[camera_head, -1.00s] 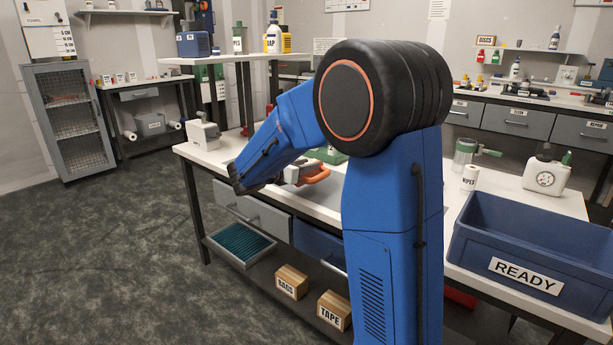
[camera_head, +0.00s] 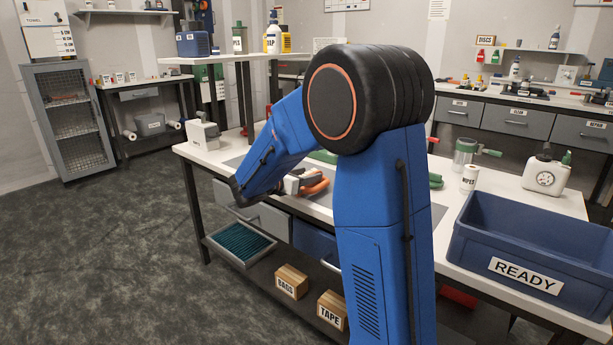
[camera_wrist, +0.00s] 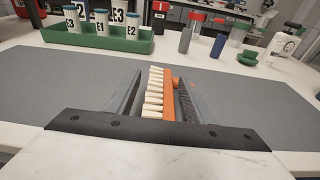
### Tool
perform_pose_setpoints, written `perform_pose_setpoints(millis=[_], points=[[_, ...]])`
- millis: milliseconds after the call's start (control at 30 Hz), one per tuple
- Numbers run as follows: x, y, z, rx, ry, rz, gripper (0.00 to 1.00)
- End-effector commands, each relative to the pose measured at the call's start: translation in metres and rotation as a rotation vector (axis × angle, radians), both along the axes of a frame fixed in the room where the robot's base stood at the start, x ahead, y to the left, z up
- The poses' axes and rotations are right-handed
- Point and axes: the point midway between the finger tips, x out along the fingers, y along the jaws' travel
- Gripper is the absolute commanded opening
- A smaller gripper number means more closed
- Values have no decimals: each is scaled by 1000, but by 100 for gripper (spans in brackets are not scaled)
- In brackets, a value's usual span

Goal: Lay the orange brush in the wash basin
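The orange brush (camera_wrist: 169,97) shows in the wrist view with white bristles on its left side. It lies lengthwise between the two fingers of my gripper (camera_wrist: 161,84). A narrow gap shows between the bristles and the left finger; the orange back is close to the right finger, and I cannot tell if they touch. In the head view the orange of the brush (camera_head: 315,188) shows at my gripper (camera_head: 302,183), low over the front of the bench and partly hidden. I cannot pick out a wash basin with certainty.
A green rack (camera_wrist: 98,38) of labelled cups stands beyond the grey mat (camera_wrist: 255,95). Several bottles stand at the mat's far right. A blue READY bin (camera_head: 490,265) is at the bench's right end. A white device (camera_head: 203,135) stands at the left end. My arm hides the bench's middle.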

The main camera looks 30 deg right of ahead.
Motion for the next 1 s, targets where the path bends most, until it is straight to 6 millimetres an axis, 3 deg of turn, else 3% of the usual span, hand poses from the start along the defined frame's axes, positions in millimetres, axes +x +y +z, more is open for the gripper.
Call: perform_pose_setpoints(millis=[167, 700, 1000], points=[[-1, 4, 4, 0, -1, 1, 48], [-29, 83, 21, 0, -1, 3, 48], [-39, 108, 26, 0, 0, 2, 48]])
